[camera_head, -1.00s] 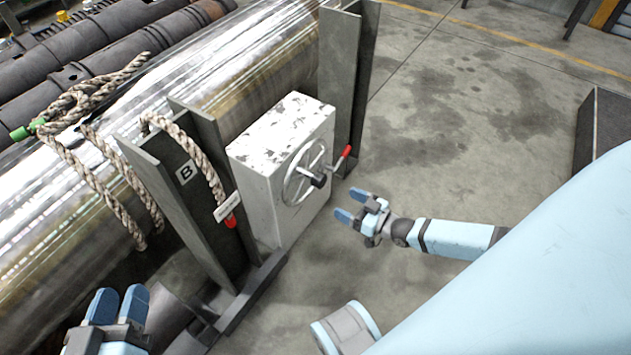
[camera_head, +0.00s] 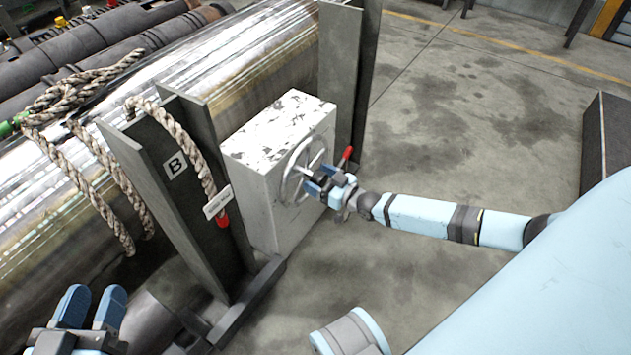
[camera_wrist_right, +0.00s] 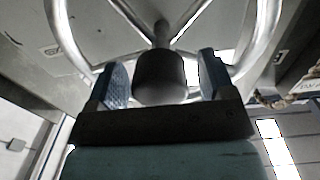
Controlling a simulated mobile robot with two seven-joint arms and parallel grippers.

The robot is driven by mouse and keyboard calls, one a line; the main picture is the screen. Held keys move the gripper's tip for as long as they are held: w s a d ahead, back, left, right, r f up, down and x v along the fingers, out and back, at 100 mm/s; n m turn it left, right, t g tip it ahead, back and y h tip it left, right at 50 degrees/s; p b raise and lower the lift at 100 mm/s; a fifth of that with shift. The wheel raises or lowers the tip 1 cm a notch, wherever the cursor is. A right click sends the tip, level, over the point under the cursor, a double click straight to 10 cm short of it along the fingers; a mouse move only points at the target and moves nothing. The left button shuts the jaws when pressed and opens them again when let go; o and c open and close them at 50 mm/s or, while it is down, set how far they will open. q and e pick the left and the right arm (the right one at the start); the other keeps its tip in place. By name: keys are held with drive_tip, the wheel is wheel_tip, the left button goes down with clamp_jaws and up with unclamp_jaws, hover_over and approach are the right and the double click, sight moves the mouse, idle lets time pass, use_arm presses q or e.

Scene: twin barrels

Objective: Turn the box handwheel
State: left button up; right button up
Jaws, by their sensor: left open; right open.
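The white, scuffed box (camera_head: 252,150) stands between dark steel uprights beside the big metal barrel. Its spoked metal handwheel (camera_head: 291,178) is on the side facing right, with a red-tipped lever (camera_head: 347,153) beside it. My right gripper (camera_head: 314,178) is at the wheel and covers part of it. My left gripper (camera_head: 90,305) is open and empty at the lower left, away from the box.
The shiny barrel (camera_head: 225,65) lies behind the box. A rope (camera_head: 95,160) drapes over it, and a tagged rope end (camera_head: 217,203) hangs by the upright marked B (camera_head: 175,165). Open concrete floor (camera_head: 450,130) lies to the right.

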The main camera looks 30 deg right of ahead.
drive_tip(key=shift+w+a, duration=0.25)
drive_tip(key=shift+w, duration=0.3)
drive_tip(key=c, duration=1.3)
drive_tip(key=shift+o, duration=0.2)
